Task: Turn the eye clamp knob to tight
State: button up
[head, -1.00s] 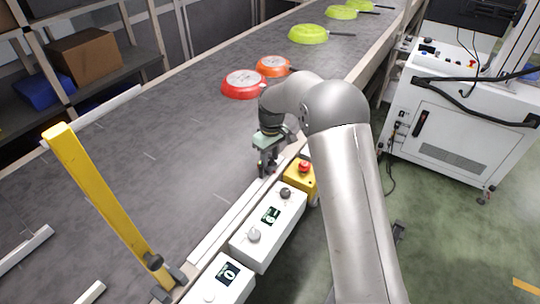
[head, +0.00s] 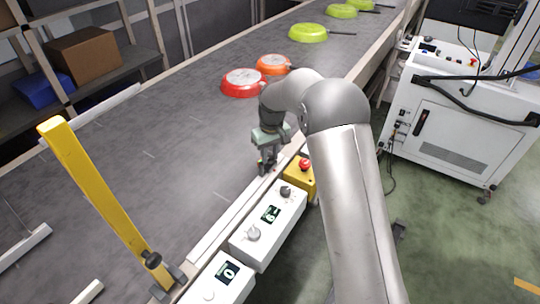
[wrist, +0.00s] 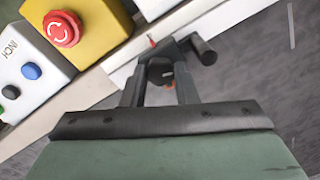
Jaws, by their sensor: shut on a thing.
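In the wrist view a small dark knob (wrist: 158,70) sits between the two fingers of my gripper (wrist: 160,84). The fingers are shut on it. A dark bracket and a black cylinder (wrist: 203,48) are beside the knob, with small red and orange parts showing near it. Any tightness mark on the knob is hidden or too small to read. In the head view my gripper (head: 266,168) points down at the conveyor's near rail, just beyond the yellow button box. The knob is too small to make out there.
A yellow box with a red emergency button (head: 305,164) stands close to my gripper, with white control boxes (head: 262,243) nearer. A yellow post (head: 95,195) rises at the left. Red, orange and green pans (head: 243,83) lie on the conveyor (head: 150,150), whose middle is clear.

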aim_at(272, 158)
jog(key=m+b, duration=0.1)
jog(key=m, duration=1.2)
dwell(0.5)
jog(key=o, duration=0.7)
jog(key=r, duration=1.7)
jog(key=shift+s+d+r+b, duration=0.25)
jog(key=shift+d+b, duration=0.05)
jog(key=shift+b, duration=0.1)
